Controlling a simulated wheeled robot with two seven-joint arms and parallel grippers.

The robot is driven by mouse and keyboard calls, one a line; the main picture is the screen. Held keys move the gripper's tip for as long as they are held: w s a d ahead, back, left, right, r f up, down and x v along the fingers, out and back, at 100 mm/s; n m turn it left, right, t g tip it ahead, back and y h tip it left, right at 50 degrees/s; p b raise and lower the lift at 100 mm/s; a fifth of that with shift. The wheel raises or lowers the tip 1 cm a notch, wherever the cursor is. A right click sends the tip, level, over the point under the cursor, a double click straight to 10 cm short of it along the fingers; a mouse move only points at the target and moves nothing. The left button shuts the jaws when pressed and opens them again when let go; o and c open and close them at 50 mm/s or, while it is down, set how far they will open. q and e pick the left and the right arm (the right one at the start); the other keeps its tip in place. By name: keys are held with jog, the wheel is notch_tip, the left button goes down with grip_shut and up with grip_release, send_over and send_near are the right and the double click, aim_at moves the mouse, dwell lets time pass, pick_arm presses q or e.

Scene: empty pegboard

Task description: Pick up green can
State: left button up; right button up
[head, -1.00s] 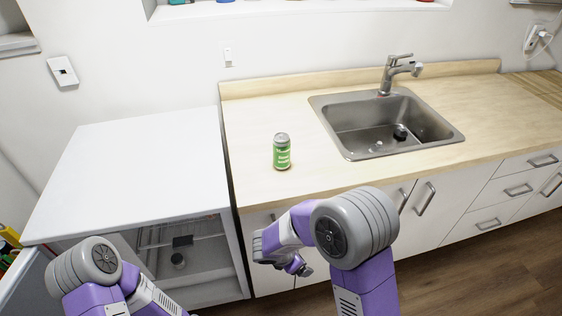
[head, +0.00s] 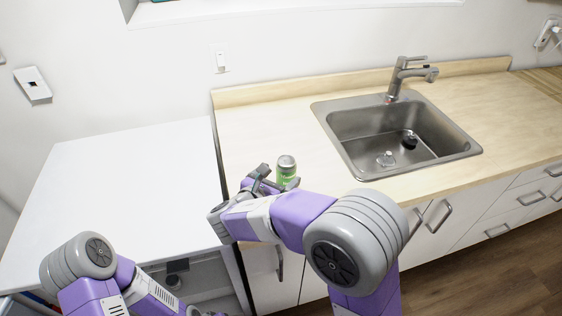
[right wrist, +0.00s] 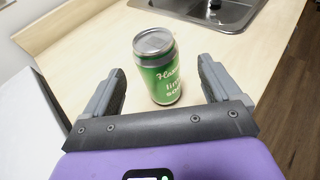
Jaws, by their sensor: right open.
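The green can (head: 286,168) stands upright on the wooden counter, left of the sink. Its lower part is hidden by my right gripper in the head view. In the right wrist view the green can (right wrist: 158,70) stands just ahead, between the lines of the two fingers. My right gripper (head: 277,181) is at the can's near side, over the counter's front edge. In the right wrist view my right gripper (right wrist: 160,90) is open, with a gap on both sides of the can. My left arm is at the lower left of the head view, but its gripper jaws do not show.
The steel sink (head: 345,150) with its faucet (head: 402,75) is to the right of the can. A white-topped unit (head: 120,190) stands at the left. The wooden counter (head: 250,130) is clear around the can. Drawers and cupboards are below the counter.

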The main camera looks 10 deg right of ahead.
jog(key=shift+w+d+f, duration=0.15)
jog(key=shift+w+d, duration=0.05)
jog(key=shift+w, duration=0.35)
jog(key=shift+w+d+f+b, duration=0.2)
jog(key=shift+w+d+b, duration=0.2)
jog(key=shift+d, duration=0.35)
jog(key=b+x, duration=0.1)
jog(key=x, duration=0.4)
jog(key=shift+w+a, duration=0.1)
jog(key=shift+a, duration=0.15)
jog(key=c, duration=1.2)
